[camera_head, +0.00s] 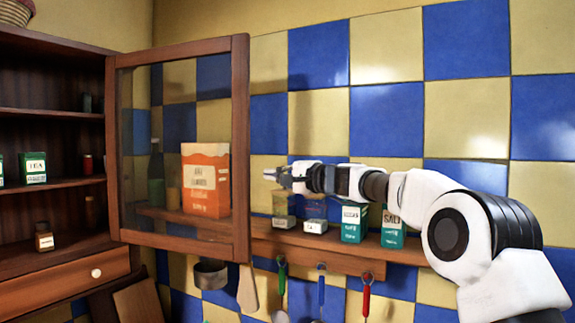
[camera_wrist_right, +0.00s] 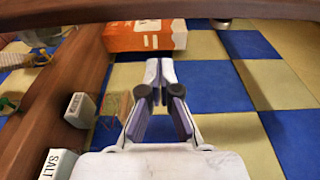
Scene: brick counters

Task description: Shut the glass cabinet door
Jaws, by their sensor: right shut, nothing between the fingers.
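The glass cabinet door (camera_head: 240,150) has a brown wooden frame around a clear pane. It stands open, swung out to the right from the wooden cabinet (camera_head: 60,240) at the left in the head view. My right gripper (camera_head: 268,175) is shut and empty, just right of the door's free edge, with a small gap showing in the picture. In the right wrist view the shut fingertips (camera_wrist_right: 160,64) point towards a brown wooden bar across the top, apparently the door frame (camera_wrist_right: 160,12). My left gripper is out of view.
A wall shelf (camera_head: 330,260) holds an orange box (camera_head: 205,180), a dark bottle (camera_head: 156,175) and several small boxes and tins. Utensils and a pot (camera_head: 210,274) hang below it. The cabinet shelves hold a green tin (camera_head: 33,168). A tiled wall stands behind.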

